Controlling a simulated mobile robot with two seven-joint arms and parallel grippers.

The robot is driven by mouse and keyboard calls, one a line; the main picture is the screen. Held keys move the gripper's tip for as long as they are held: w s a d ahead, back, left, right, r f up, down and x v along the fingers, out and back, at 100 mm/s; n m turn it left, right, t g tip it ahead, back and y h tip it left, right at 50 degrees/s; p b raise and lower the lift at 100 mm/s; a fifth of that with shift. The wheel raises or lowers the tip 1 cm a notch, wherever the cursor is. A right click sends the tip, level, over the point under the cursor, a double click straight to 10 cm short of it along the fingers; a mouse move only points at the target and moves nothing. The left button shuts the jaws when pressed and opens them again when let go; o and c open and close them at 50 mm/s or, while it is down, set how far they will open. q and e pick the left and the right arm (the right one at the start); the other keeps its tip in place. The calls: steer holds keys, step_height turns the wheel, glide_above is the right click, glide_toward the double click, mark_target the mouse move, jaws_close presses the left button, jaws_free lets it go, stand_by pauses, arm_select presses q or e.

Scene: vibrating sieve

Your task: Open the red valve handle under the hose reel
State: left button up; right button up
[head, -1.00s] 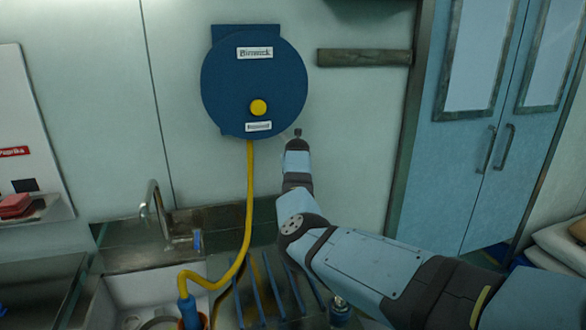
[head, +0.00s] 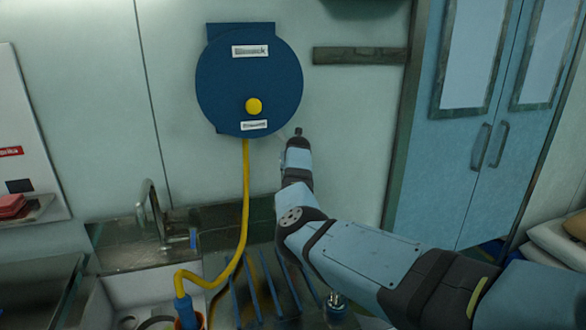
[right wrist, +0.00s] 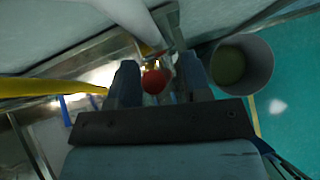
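The blue round hose reel (head: 245,80) hangs on the wall in the head view. A yellow hose (head: 243,200) runs down from it. My right arm reaches from the lower right to the wall beside and below the reel. Its fingers cannot be made out in the head view. In the right wrist view, my right gripper (right wrist: 158,82) is open, one finger on each side of a round red valve handle (right wrist: 154,82). A brass-coloured fitting (right wrist: 152,64) shows just beyond the handle. I cannot tell whether the fingers touch the handle. My left gripper is not in view.
A sink with a faucet (head: 153,212) and a rack of blue bars (head: 268,290) lie below the reel. A wall bar (head: 360,55) and blue cabinet doors (head: 480,130) are to the right. A grey round bin (right wrist: 262,65) stands beside the gripper in the wrist view.

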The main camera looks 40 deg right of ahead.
steer(key=shift+r, duration=0.1)
steer(key=b+v, duration=0.2)
steer(key=v, duration=1.1)
steer(key=shift+s+a+r+b, duration=0.15)
steer(key=shift+s+r+b, duration=0.05)
steer(key=shift+b, duration=0.2)
